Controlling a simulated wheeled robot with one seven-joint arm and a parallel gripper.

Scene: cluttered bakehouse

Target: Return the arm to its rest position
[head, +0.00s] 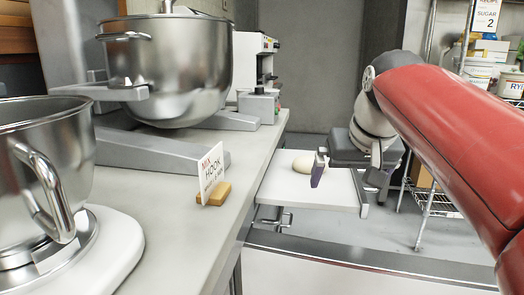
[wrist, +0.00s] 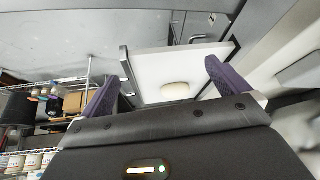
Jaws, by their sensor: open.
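My gripper (wrist: 162,70) is open in the wrist view, with its two purple fingers spread wide and nothing between them. In the head view my red arm reaches in from the right, and my gripper (head: 345,173) hangs at its end over the right part of a white board (head: 285,190). A pale rounded lump (head: 303,163), like dough, lies on the board behind the near purple finger. The lump also shows in the wrist view (wrist: 174,91), beyond the fingers and apart from them.
A counter on the left holds a steel mixing bowl (head: 45,160), a large mixer bowl (head: 175,70) and a small sign (head: 211,173) on a wooden block. A wire rack (head: 433,203) with tubs stands at the right. Grey floor shows beyond the board.

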